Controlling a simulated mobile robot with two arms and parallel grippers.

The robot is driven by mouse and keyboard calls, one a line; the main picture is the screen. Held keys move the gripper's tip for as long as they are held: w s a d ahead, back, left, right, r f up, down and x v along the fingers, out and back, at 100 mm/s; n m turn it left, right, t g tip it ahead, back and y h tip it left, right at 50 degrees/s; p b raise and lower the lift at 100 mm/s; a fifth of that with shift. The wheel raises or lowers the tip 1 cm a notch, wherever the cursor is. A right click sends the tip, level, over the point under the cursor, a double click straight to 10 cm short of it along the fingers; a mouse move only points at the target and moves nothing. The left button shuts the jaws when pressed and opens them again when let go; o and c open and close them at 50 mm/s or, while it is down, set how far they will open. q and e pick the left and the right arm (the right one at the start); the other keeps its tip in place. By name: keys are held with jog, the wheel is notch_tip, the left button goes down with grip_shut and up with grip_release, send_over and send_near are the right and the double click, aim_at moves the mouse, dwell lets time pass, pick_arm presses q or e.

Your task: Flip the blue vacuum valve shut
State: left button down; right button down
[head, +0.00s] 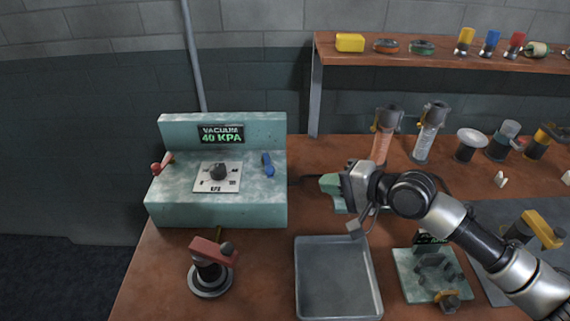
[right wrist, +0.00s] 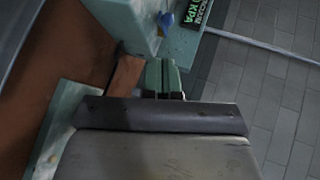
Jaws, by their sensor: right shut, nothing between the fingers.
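The blue vacuum valve (head: 267,164) is a small lever on the right part of the teal vacuum console (head: 225,207). In the head view it stands roughly upright, tilted a little; I cannot tell whether it is open or shut. It also shows in the right wrist view (right wrist: 166,20), near the top. My right gripper (head: 327,184) is to the right of the console, apart from the valve. Its green fingers (right wrist: 163,72) are shut and hold nothing. My left gripper is not in view.
The console has a display reading 40 KPA (head: 221,134), a black dial (head: 218,172) and a red lever (head: 162,164). A grey tray (head: 338,300) lies in front. A red-topped clamp (head: 211,265) stands at front left. Glass tubes (head: 430,135) stand behind my right arm.

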aim_at(273, 172)
jog(key=x, duration=0.4)
jog(key=p+x, duration=0.1)
jog(key=x, duration=0.3)
jog(key=r+p+x, duration=0.1)
jog(key=x, duration=0.3)
jog(key=shift+w+a, duration=0.3)
jog(key=shift+a, duration=0.15)
jog(key=shift+s+a+r+p, duration=0.15)
jog(key=shift+a+p, duration=0.15)
jog(key=shift+p, duration=0.25)
jog(key=shift+s+a+r+p, duration=0.1)
jog(key=shift+a+p, duration=0.25)
jog(key=shift+p, duration=0.2)
jog(key=shift+s+a+f, duration=0.15)
jog(key=shift+a+f, duration=0.05)
jog(key=shift+a, duration=0.2)
jog(key=shift+f, duration=0.1)
jog(key=shift+d, duration=0.1)
